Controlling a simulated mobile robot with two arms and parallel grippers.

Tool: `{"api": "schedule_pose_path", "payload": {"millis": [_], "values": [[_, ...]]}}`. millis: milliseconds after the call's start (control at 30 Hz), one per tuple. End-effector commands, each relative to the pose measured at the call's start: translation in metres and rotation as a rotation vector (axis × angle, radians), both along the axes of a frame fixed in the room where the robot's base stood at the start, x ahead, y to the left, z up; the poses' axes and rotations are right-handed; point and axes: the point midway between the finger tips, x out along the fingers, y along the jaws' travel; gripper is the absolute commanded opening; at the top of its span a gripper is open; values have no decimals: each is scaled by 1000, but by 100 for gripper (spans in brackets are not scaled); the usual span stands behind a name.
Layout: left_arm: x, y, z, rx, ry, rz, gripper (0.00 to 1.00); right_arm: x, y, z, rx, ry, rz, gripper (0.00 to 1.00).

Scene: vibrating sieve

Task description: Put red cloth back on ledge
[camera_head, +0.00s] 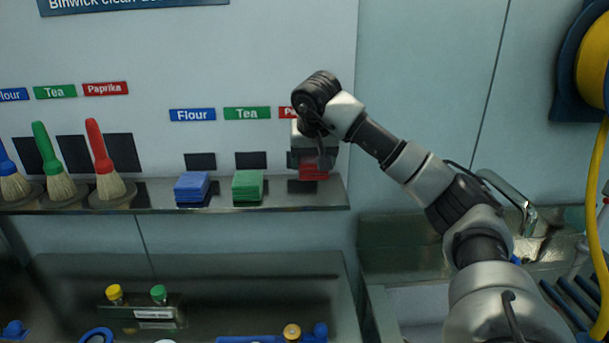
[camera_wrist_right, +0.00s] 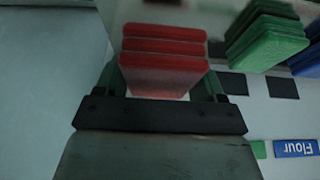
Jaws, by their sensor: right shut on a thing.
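The red cloth (camera_head: 314,172) is a folded stack at the right end of the metal ledge (camera_head: 270,198), under the partly covered Paprika label. My right gripper (camera_head: 313,160) reaches in from the right and is shut on the cloth. In the right wrist view the red cloth (camera_wrist_right: 163,62) sits between the fingers of the gripper (camera_wrist_right: 162,88). The cloth is at the ledge's height; whether it rests on the ledge or hangs just above it, I cannot tell. My left gripper is in neither view.
A green cloth (camera_head: 247,186) and a blue cloth (camera_head: 192,187) lie on the ledge to the left. Brushes with red (camera_head: 103,160), green and blue handles stand further left. A sink with a faucet (camera_head: 512,195) is at the right. A lower bench (camera_head: 220,280) holds small capped jars.

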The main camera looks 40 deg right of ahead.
Motion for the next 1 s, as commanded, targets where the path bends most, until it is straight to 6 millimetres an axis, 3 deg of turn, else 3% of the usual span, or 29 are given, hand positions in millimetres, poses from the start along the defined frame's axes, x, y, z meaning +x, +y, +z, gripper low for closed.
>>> {"api": "schedule_pose_path", "payload": {"millis": [100, 233, 600, 967, 1000], "values": [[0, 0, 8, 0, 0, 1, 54, 20, 1, -10, 2, 1, -1, 48], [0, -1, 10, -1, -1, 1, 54, 30, 0, -17, 0, 0, 0, 48], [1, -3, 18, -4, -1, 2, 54, 31, 0, -58, -1, 0, 0, 48], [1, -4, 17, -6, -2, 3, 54, 31, 0, -62, -1, -2, 0, 48], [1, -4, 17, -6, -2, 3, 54, 31, 0, -62, -1, -2, 0, 71]]}}
